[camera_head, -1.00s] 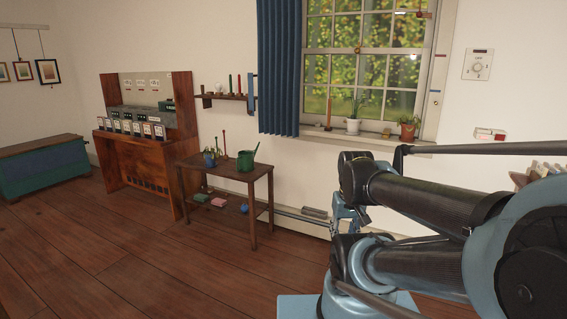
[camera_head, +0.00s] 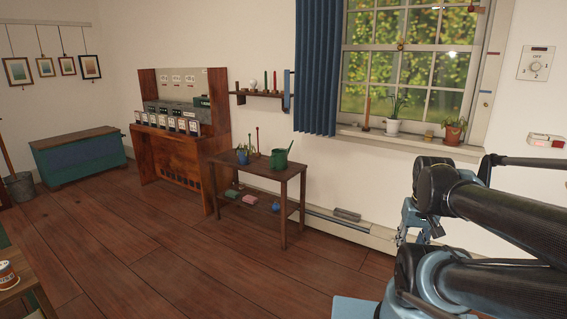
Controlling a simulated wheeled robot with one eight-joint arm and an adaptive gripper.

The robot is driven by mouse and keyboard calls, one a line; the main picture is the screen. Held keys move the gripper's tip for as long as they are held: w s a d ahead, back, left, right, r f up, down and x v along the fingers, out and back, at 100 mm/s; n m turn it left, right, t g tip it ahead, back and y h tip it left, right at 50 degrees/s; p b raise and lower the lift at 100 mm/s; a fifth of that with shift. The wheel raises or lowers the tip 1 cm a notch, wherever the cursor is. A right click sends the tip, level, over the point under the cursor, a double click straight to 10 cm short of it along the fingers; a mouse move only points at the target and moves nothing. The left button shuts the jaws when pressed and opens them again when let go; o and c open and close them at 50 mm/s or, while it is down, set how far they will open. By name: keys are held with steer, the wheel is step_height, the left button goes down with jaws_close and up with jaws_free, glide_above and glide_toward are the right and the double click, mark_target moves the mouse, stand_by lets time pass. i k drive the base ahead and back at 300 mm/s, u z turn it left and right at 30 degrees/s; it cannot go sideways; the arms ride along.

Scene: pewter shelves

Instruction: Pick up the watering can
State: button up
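A green can (camera_head: 279,158), which looks like the watering can, stands on the top of a small dark wooden table (camera_head: 262,172) in the middle of the head view. A thin stick or spout rises at its upper right. My folded arm fills the right side of the view, well apart from the table. What looks like my gripper (camera_head: 413,224) hangs small and light blue at the arm's left end, partly hidden by the links. Its fingers cannot be made out, and no object shows in it.
A blue pot with a plant (camera_head: 242,156) stands left of the can; small items lie on the shelf below. A wooden desk (camera_head: 180,150) is left, a wall shelf (camera_head: 262,94) above. A table corner (camera_head: 22,286) is at lower left. Open floor lies in front.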

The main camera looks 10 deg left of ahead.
mark_target(279, 157)
steer(key=i, duration=0.95)
steer(key=u, duration=0.05)
